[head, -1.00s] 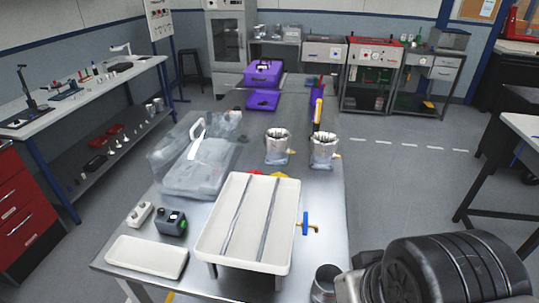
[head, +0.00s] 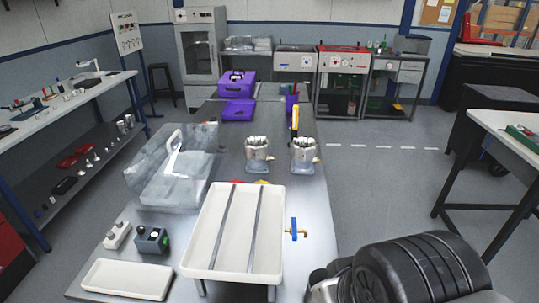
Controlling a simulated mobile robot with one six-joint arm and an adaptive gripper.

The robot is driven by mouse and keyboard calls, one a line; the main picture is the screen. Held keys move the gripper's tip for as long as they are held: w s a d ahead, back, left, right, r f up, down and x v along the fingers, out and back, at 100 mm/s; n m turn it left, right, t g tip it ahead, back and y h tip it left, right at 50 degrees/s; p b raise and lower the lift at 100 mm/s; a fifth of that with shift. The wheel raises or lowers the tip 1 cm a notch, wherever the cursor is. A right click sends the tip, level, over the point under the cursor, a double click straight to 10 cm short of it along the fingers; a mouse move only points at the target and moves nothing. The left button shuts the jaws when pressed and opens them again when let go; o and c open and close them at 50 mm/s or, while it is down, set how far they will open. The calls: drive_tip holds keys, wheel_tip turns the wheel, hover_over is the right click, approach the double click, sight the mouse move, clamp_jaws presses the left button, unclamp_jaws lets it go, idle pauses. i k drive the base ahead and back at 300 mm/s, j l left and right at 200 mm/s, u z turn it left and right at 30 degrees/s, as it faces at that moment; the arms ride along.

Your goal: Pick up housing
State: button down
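Two metal, cup-like pieces that look like machined housings stand upright side by side on the steel table (head: 275,190). The left housing (head: 258,150) and the right housing (head: 304,152) each sit on a grey base, a little apart. The right one has a small brass-coloured part at its side. My gripper is not in view. Only a black and metal part of my own arm shows at the lower right, well short of both housings.
A white tray with two dark rails (head: 235,235) stands in front of the housings, with a blue-handled tap (head: 295,229) at its right. A clear cover (head: 172,165) lies left. A grey switch box (head: 152,240) and a shallow white tray (head: 125,279) are front left. Purple bins (head: 238,108) stand behind.

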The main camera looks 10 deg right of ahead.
sight(303, 150)
drive_tip(key=k+l, duration=0.1)
drive_tip(key=l, duration=0.15)
drive_tip(key=k+l, duration=0.1)
drive_tip(key=i+l, duration=0.15)
drive_tip(key=l, duration=0.25)
drive_tip(key=i+l, duration=0.1)
drive_tip(key=l, duration=0.3)
drive_tip(key=i+l+u, duration=0.1)
drive_tip(key=l, duration=0.35)
drive_tip(key=i+l, duration=0.2)
drive_tip(key=l, duration=0.2)
drive_tip(key=i+l, duration=0.1)
drive_tip(key=l, duration=0.3)
drive_tip(key=i, duration=0.55)
drive_tip(key=l+u, duration=0.05)
